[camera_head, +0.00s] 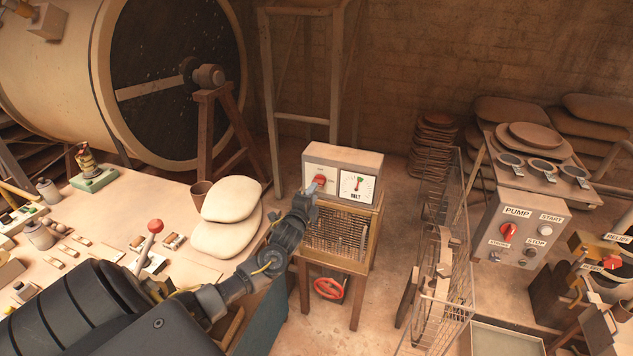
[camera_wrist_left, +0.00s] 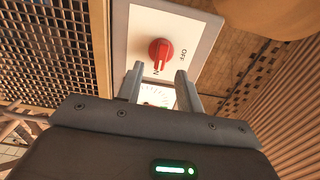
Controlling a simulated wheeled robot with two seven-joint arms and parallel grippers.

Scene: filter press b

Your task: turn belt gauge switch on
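The belt gauge box (camera_head: 345,156) is grey with a white front plate. It carries a red switch knob (camera_head: 320,180) and a round dial (camera_head: 357,187) marked BELT. In the left wrist view the red knob (camera_wrist_left: 160,51) has a raised ridge running roughly up and down, with OFF to its right and letters, partly covered, below it. My left gripper (camera_head: 312,194) is in front of the knob in the head view. In the wrist view its two fingers (camera_wrist_left: 158,80) are apart, with nothing between them, and the knob shows just beyond the fingertips. My right gripper is not in view.
The box stands on a wooden stand with a mesh front (camera_head: 340,236). A table with pale sacks (camera_head: 230,200) and a red-knobbed lever (camera_head: 155,226) lies to the left. A wire rack (camera_head: 440,270) and the pump panel (camera_head: 520,230) stand to the right.

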